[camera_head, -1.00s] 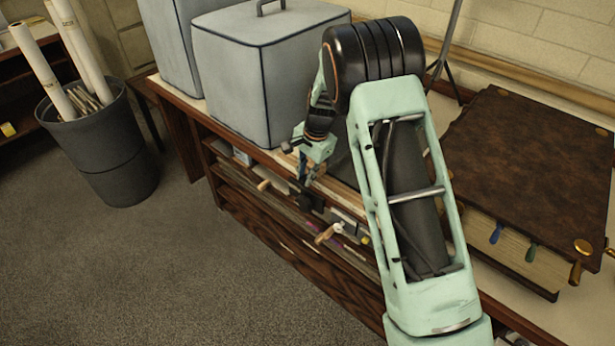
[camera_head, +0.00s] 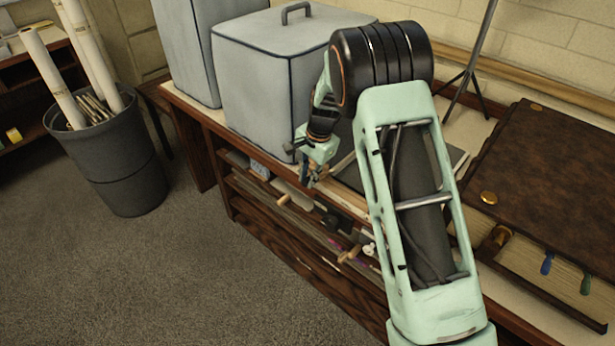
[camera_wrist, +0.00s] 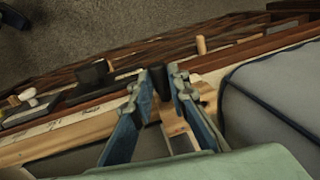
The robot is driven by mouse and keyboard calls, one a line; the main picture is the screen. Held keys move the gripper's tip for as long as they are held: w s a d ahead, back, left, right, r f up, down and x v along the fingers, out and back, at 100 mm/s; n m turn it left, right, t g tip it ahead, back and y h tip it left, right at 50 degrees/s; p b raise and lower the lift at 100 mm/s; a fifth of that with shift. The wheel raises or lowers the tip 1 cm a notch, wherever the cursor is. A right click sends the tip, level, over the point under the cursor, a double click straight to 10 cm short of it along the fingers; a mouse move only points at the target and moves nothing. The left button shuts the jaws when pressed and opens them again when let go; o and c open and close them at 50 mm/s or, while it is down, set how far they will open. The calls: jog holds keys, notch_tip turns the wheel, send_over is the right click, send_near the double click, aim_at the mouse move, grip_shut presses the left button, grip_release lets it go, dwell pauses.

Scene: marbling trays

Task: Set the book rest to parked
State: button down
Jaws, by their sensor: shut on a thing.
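My gripper (camera_wrist: 166,88) is shut on a small dark upright piece (camera_wrist: 160,82) at the counter's front edge, in the wrist view. In the head view my gripper (camera_head: 308,180) is at that edge, just right of the grey box's lower front corner. Pale wooden strips and a light strip with dark marks (camera_wrist: 60,130) run along the edge beside the fingers. A flat dark panel (camera_head: 455,158) lies on the counter, partly behind my arm; I cannot tell whether it belongs to the book rest. The held piece is mostly hidden in the head view.
A grey covered box (camera_head: 255,85) stands close beside my gripper. Wooden pegs (camera_head: 350,254) and a black block (camera_wrist: 92,75) stick out along the front. A large brown book (camera_head: 560,180) lies at right. A bin with rolls (camera_head: 120,165) stands on the floor at left.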

jog(key=shift+w+a+r, duration=0.15)
jog(key=shift+a, duration=0.15)
jog(key=c, duration=1.8)
grip_release()
jog(key=shift+c, duration=0.2)
notch_tip(320, 180, up, 12)
jog(key=s+d, duration=0.1)
jog(key=d, duration=0.1)
jog(key=shift+s+f, duration=0.2)
jog(key=shift+s, duration=0.05)
